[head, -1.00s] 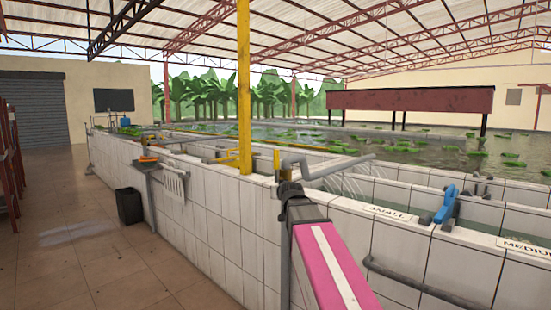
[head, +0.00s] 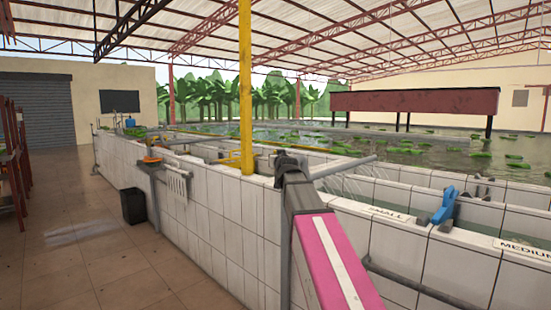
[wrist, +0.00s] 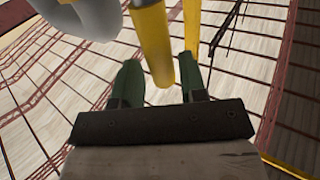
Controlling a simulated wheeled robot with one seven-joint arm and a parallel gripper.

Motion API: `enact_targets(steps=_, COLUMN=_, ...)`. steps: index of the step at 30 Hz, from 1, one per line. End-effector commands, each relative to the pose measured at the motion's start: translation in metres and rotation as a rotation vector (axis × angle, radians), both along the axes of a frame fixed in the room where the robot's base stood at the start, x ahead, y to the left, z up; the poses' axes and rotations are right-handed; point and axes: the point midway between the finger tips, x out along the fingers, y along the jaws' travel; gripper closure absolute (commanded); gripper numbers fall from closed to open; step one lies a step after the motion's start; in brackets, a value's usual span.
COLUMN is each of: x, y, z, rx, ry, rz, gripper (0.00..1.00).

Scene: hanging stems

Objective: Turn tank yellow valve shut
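The yellow valve handle (wrist: 150,42) shows in the wrist view as a thick yellow bar. The fingers are apart, and I cannot tell whether either touches the bar. A grey pipe (wrist: 92,18) shows beside the handle at the upper left. In the head view my gripper (head: 290,162) is at the tank wall, by the grey pipe (head: 343,167). It hides the valve handle there.
A yellow post (head: 245,90) stands just left of my gripper. The white-tiled tank wall (head: 215,220) runs along the walkway. A blue valve handle (head: 445,205) is to the right. A black bin (head: 133,205) stands on the otherwise open floor at left.

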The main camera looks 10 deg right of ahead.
Motion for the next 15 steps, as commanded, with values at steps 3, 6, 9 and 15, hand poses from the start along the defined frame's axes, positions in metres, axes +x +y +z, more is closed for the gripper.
enact_targets(steps=3, x=0.026, y=0.001, z=0.001, rx=0.000, ry=0.000, rz=0.000, gripper=0.61)
enact_targets(steps=6, x=0.038, y=0.001, z=0.000, rx=0.000, ry=0.000, rz=0.000, gripper=0.61)
enact_targets(steps=9, x=0.043, y=0.002, z=0.000, rx=0.000, ry=0.000, rz=0.000, gripper=0.61)
enact_targets(steps=15, x=0.044, y=0.002, z=0.000, rx=0.000, ry=0.000, rz=0.000, gripper=0.61)
